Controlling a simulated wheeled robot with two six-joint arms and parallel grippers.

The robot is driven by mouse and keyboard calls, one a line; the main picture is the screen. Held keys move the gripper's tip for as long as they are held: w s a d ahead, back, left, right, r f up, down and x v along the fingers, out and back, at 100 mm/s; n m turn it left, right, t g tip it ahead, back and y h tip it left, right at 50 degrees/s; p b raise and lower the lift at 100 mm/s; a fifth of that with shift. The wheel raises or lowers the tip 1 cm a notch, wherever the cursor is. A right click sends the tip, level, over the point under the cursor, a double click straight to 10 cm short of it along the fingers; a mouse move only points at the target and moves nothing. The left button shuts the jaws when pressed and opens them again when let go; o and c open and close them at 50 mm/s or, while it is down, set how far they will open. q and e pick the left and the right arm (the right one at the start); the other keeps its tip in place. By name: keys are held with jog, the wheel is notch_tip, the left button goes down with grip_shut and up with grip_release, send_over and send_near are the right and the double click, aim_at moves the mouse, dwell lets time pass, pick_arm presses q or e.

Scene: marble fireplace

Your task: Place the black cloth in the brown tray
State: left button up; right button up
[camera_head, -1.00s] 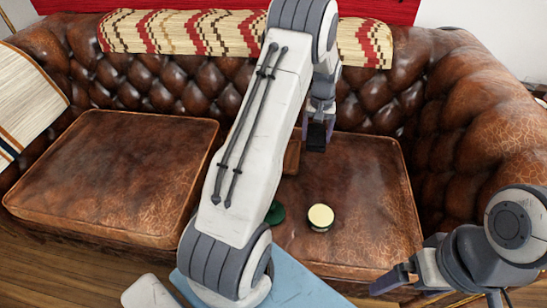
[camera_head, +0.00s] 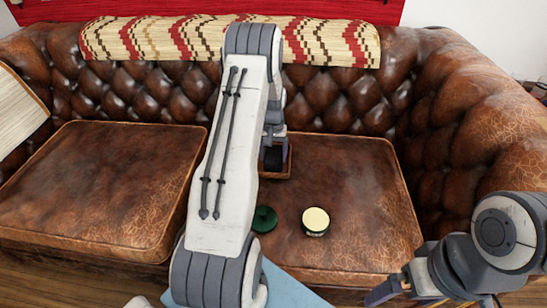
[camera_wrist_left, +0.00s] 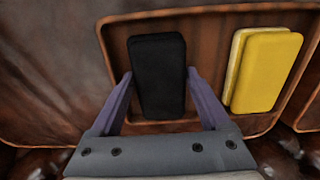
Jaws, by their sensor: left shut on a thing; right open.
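The black cloth (camera_wrist_left: 157,75), a dark rounded block, is between the fingers of my left gripper (camera_wrist_left: 160,100) in the left wrist view. In the head view my left gripper (camera_head: 273,160) is over the brown tray (camera_head: 278,176) on the right sofa cushion, and my left arm hides part of the tray. In the left wrist view the cloth lies within the outline of the tray (camera_wrist_left: 212,55); I cannot tell whether it touches the tray floor. My right gripper (camera_head: 384,290) is open and empty at the lower right of the head view.
A yellow sponge-like block (camera_wrist_left: 264,70) lies in the right part of the tray. A round tin with a cream top (camera_head: 315,221) and a dark green round object (camera_head: 264,219) sit on the cushion in front. The left cushion (camera_head: 95,185) is clear. The tufted sofa back rises behind.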

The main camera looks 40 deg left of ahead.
aim_at(274, 154)
pick_arm(q)
jog(key=o, duration=1)
notch_tip(274, 154, up, 12)
jog(key=p, duration=0.4)
jog(key=shift+r, duration=0.1)
notch_tip(274, 154, down, 12)
jog(key=b, duration=0.4)
jog(key=shift+r+p, duration=0.75)
jog(key=shift+r, duration=1)
